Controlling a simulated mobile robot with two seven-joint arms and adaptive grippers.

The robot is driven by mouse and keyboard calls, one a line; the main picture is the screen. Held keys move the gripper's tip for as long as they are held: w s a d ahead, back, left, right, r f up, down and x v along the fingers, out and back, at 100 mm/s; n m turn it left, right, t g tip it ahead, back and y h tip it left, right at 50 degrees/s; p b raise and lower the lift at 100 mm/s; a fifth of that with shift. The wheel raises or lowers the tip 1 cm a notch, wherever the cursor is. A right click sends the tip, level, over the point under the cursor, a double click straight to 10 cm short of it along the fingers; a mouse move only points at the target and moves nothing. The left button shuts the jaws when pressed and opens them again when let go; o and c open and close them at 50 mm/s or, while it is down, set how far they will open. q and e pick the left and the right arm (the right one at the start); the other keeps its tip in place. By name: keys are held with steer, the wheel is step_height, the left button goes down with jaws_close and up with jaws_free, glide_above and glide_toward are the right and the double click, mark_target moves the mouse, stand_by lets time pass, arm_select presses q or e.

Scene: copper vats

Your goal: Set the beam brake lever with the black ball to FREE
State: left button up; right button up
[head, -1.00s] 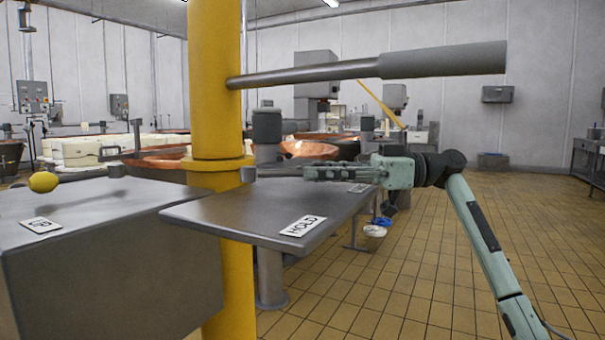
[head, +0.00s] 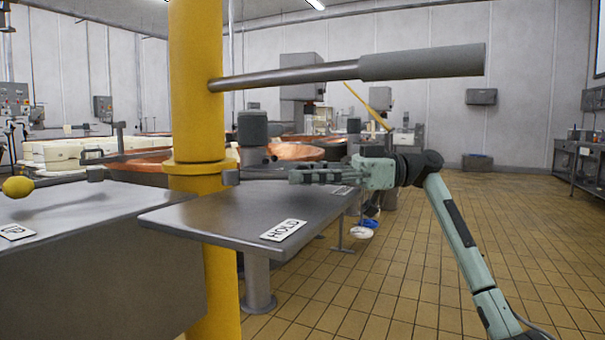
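A steel plate (head: 200,217) beside the yellow post (head: 195,80) bears a HOLD label (head: 284,230) near its front edge. A second label (head: 345,190) at its far right is too small to read. A small grey pivot block (head: 231,177) stands by the post, with a thin lever rod (head: 262,179) running right from it. My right gripper (head: 292,177) points left over the plate, its fingers in line with the rod. No black ball shows; the fingers may hide it. I cannot tell whether they are open or shut. My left gripper is out of view.
A long grey-handled bar (head: 420,63) juts right from the post above my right gripper. At left, a grey cabinet (head: 80,275) bears another lever with a yellow ball (head: 18,187). Copper vats (head: 295,151) stand behind. The tiled floor at right is open.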

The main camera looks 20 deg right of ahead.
steer(key=s+d, duration=0.1)
steer(key=d, duration=1.1)
steer(key=shift+s, duration=0.3)
